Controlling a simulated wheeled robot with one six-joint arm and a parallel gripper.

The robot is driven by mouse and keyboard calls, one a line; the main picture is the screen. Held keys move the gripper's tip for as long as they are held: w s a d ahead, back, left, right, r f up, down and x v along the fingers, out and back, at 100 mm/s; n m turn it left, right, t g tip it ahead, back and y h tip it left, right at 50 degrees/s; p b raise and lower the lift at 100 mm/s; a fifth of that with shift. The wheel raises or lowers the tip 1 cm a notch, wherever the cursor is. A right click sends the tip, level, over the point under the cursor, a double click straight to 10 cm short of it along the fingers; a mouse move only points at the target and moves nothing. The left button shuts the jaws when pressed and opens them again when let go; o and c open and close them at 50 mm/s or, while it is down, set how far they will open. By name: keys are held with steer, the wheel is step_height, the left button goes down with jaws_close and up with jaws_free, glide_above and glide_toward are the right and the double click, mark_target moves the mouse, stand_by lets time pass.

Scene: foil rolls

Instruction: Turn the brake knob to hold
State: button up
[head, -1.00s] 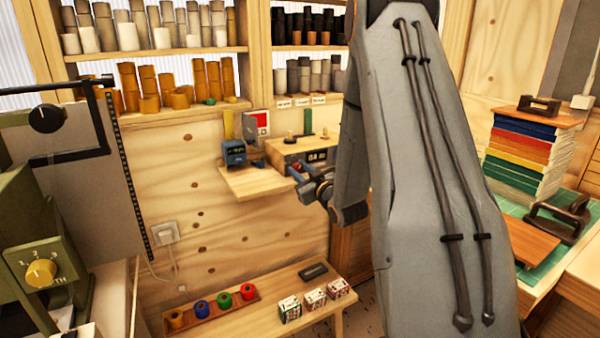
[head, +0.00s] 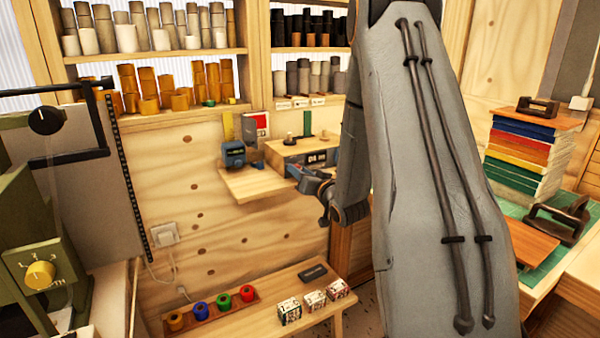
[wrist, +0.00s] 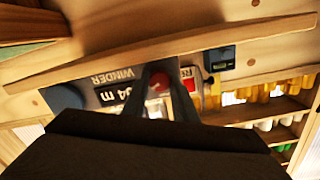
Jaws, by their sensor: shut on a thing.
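The winder (head: 305,147) is a wooden-topped unit at the back of the wall shelf, with a small dark number display (head: 318,157). In the wrist view its front (wrist: 112,78) is tilted and reads "WINDER", with a display (wrist: 112,97) beside it. In the head view my gripper (head: 303,172) is at the winder's front, and the knob is hidden.
A blue device (head: 233,155) stands on the shelf (head: 252,186) left of the winder. Shelves of rolls are above. A low bench (head: 250,318) holds coloured rolls and small boxes. A green machine (head: 25,240) with a yellow dial (head: 40,275) is at left.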

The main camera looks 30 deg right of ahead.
stand_by(0.4)
steer(key=o, duration=1)
steer(key=shift+o, duration=0.2)
steer(key=shift+s, duration=0.1)
steer(key=s+b, duration=0.2)
steer(key=s, duration=0.5)
steer(key=shift+s+r, duration=0.15)
steer(key=shift+s, duration=0.2)
